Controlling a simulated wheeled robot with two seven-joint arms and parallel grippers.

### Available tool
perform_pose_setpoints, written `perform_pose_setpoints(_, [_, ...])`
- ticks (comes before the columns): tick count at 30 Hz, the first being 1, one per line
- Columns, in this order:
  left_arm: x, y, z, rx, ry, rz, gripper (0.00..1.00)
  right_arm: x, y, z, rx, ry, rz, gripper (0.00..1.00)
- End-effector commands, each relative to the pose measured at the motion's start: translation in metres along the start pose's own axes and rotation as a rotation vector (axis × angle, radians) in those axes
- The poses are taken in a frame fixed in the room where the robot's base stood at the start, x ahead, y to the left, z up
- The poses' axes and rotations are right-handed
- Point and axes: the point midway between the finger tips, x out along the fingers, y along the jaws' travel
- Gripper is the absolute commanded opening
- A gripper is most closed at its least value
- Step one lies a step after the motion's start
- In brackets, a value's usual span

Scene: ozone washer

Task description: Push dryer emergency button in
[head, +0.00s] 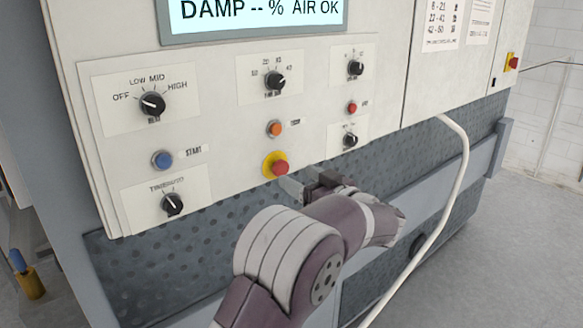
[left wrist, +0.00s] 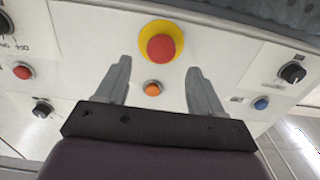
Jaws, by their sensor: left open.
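The dryer emergency button (head: 279,168) is a red mushroom head on a yellow ring, low on the white control panel. My left gripper (head: 302,182) is just to the right of it and slightly below, in front of the panel. In the left wrist view the red button (left wrist: 161,47) lies beyond the gap between the fingertips of my left gripper (left wrist: 158,68). The fingers are spread, with nothing between them, and no contact with the button can be made out. My right gripper is in neither view.
An orange button (head: 274,128) sits just above the emergency button, and a blue start button (head: 162,159) to the left. Several black knobs and a small red button (head: 351,107) share the panel. A pale hose (head: 459,170) hangs at right. Another red-on-yellow button (head: 512,62) is farther right.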

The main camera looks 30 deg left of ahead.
Motion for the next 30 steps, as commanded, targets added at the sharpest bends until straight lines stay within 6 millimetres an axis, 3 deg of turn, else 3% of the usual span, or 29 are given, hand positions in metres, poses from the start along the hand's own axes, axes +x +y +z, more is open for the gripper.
perform_pose_setpoints(3, [0.025, -0.001, -0.002, 0.000, 0.000, -0.003, 0.68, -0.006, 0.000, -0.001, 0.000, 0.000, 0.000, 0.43])
perform_pose_setpoints(6, [0.038, 0.000, -0.001, 0.000, 0.001, -0.001, 0.68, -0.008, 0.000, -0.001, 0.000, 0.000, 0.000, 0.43])
perform_pose_setpoints(16, [0.045, 0.000, 0.000, -0.002, 0.001, 0.002, 0.68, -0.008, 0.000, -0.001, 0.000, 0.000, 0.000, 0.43])
perform_pose_setpoints(17, [0.045, 0.000, 0.000, -0.002, 0.001, 0.002, 0.64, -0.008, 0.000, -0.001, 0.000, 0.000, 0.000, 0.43])
perform_pose_setpoints(23, [0.045, 0.000, 0.000, -0.002, 0.001, 0.001, 0.00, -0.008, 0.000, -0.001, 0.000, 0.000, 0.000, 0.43])
perform_pose_setpoints(30, [0.056, 0.000, -0.006, 0.000, 0.002, -0.001, 0.00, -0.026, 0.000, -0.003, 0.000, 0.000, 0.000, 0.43])
